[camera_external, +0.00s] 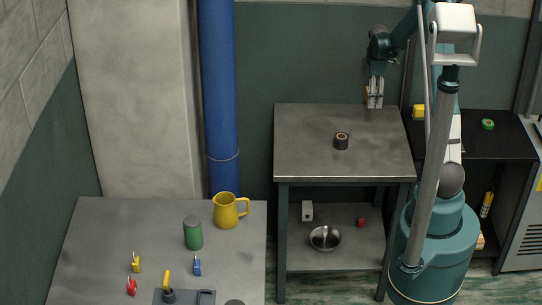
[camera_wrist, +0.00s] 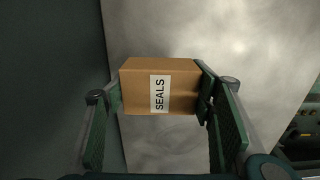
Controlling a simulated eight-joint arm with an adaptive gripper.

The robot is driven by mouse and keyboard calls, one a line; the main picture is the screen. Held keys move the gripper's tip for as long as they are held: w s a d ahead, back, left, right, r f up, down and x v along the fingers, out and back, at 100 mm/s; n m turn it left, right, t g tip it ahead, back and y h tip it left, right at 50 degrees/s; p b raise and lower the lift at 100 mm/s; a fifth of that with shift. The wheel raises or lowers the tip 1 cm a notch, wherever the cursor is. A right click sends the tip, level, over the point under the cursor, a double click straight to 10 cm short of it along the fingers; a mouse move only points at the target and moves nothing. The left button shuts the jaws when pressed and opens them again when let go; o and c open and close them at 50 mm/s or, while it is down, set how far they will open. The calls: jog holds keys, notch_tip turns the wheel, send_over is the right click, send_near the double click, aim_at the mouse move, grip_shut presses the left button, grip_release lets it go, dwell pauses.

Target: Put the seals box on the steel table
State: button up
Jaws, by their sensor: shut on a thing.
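The brown cardboard seals box (camera_wrist: 140,92) with a white "SEALS" label is between my gripper's fingers in the wrist view. My gripper (camera_wrist: 160,93) is shut on it, with a finger against each side. In the external view my gripper (camera_external: 375,100) hangs at the back right edge of the grey steel-topped table (camera_external: 310,155); the box is mostly hidden there. In the wrist view the grey tabletop (camera_wrist: 260,50) shows beyond the box, which appears held above it.
A small dark roll with a tan centre (camera_external: 341,141) stands mid-table; the top around it is clear. The lower shelf holds a metal bowl (camera_external: 325,238). A front-left bench (camera_external: 100,225) carries a yellow jug (camera_external: 227,211) and green can (camera_external: 193,233). A black shelf (camera_external: 500,145) stands right.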

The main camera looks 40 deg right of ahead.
send_over(371, 118)
jog(key=shift+f, duration=2.05)
jog(key=shift+f+b, duration=0.3)
jog(key=shift+f, duration=1.55)
jog(key=shift+f, duration=0.2)
jog(key=o, duration=1)
jog(key=shift+r, duration=0.3)
jog(key=shift+r+p, duration=0.5)
jog(key=shift+r, duration=5.4)
